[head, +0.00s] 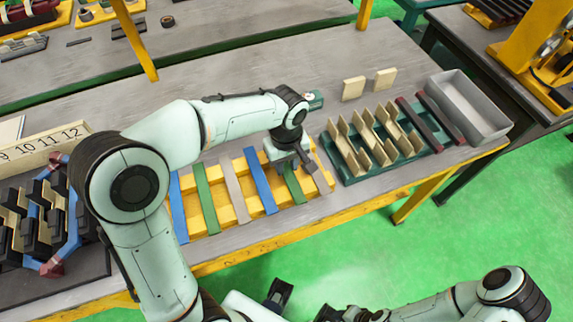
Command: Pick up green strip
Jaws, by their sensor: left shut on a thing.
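Several strips lie side by side across a yellow rack (222,217) on the near part of the grey table. My left gripper (297,164) is over the right part of this rack, shut on a green strip (294,188). The gripper hides the strip's far end; its near part shows below the fingers, still close to the rack. Another green strip (206,199) lies further left, between a blue strip (178,208) and a grey strip (236,192). A second blue strip (262,183) lies just left of the held one. My right arm is low at the bottom right, its fingers unclear.
A dark green tray (347,176) with several cream pieces stands right of the rack. Beyond it are dark red bars (418,125) and a grey bin (465,105). Two cream blocks (354,87) stand behind. A stator (50,215) sits at the left. The table behind my left arm is largely clear.

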